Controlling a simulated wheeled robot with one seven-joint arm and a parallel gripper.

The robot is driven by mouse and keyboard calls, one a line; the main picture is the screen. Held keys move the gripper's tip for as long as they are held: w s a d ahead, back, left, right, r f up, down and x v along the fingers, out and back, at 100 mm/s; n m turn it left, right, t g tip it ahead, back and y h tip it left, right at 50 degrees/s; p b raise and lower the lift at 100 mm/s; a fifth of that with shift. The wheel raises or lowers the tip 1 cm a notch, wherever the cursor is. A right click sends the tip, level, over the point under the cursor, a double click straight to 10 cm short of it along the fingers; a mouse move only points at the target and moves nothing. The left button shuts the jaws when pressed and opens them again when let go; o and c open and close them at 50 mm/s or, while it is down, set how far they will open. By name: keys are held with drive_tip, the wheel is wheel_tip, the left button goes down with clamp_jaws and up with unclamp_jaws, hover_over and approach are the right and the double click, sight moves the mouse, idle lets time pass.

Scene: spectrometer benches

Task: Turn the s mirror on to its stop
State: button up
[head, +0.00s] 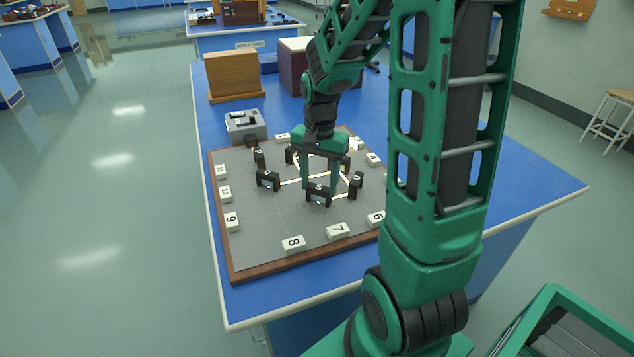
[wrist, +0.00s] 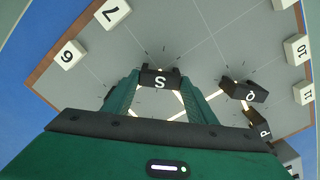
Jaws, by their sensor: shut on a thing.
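The s mirror (wrist: 160,82) is a small dark block with a white letter S on top. It stands on the grey board (wrist: 215,60), between the fingers of my gripper (wrist: 160,76), one at each end of it. In the head view my gripper (head: 320,186) points straight down, shut on the s mirror (head: 318,196). Bright beam lines run over the board near the mirror. Small dark marks lie around the mirror; I cannot tell which is its stop.
The Q mirror (wrist: 245,93) and P mirror (wrist: 258,127) stand to the right in the wrist view. The U mirror (head: 356,183) is close right of my gripper in the head view. Numbered white blocks, such as 8 (head: 293,244) and 7 (head: 337,231), ring the wood-edged board.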

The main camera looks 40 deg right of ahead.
sight(318, 187)
drive_tip(key=shift+n, duration=0.3)
drive_tip(key=n, duration=0.3)
drive_tip(key=shift+n, duration=0.3)
drive_tip(key=n, duration=0.4)
drive_tip(key=shift+w, duration=0.1)
drive_tip(key=shift+r+n, duration=0.1)
drive_tip(key=shift+n, duration=0.2)
drive_tip(key=o, duration=1.1)
drive_tip(key=shift+c, duration=0.2)
wheel_tip(318, 187, up, 11)
drive_tip(key=shift+f, duration=0.2)
